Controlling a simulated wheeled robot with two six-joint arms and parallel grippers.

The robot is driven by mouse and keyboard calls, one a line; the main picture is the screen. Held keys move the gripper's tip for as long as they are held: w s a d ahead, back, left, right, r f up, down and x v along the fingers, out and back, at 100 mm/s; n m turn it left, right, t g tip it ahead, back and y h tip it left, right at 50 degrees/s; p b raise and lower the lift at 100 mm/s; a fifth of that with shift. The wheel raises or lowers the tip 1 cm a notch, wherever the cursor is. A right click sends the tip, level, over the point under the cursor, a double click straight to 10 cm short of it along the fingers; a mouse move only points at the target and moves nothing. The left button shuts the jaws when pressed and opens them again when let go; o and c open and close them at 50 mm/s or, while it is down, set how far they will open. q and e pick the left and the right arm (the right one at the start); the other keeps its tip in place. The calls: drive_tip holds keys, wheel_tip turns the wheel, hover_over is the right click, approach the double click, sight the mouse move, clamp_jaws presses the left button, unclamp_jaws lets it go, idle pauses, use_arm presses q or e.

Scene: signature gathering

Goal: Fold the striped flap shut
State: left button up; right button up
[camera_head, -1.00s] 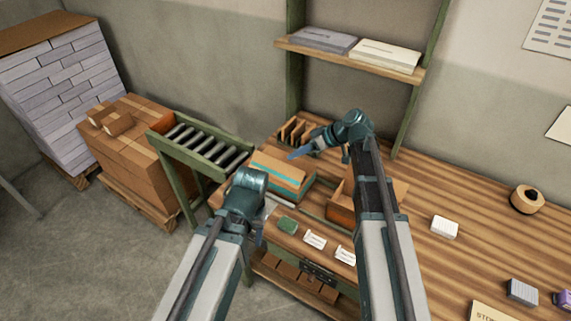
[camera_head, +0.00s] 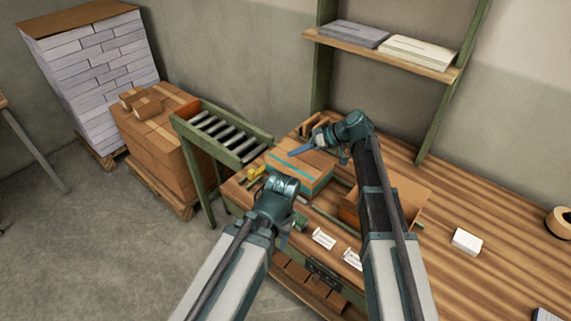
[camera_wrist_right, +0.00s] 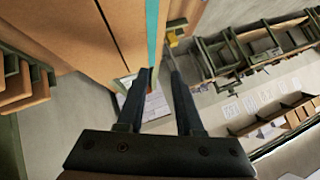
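A cardboard box (camera_head: 312,184) with a teal stripe stands at the back left of the wooden table. Its tan top (camera_head: 318,163) shows beside my right gripper; I cannot tell how far the striped flap is folded. In the right wrist view a cardboard panel with a teal stripe (camera_wrist_right: 152,32) lies close to the left finger. My right gripper (camera_head: 296,153) is above the box; its two fingers (camera_wrist_right: 160,74) are apart with nothing seen between them. My left gripper (camera_head: 284,241) points down in front of the box, near the table's front edge; its opening is unclear.
An open cardboard box (camera_head: 408,192) stands right of the striped one, partly behind my right arm. A roller conveyor (camera_head: 226,133) adjoins the table at left. White cards (camera_head: 323,238) lie at the front edge. A shelf (camera_head: 440,68) hangs behind. The right tabletop is mostly clear.

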sight(275, 161)
drive_tip(key=b+x, duration=0.3)
drive_tip(key=x, duration=0.3)
drive_tip(key=shift+d, duration=0.1)
clamp_jaws()
drive_tip(key=c, duration=0.5)
unclamp_jaws()
drive_tip(key=shift+c, duration=0.2)
drive_tip(key=o, duration=0.5)
drive_tip(key=shift+o, duration=0.2)
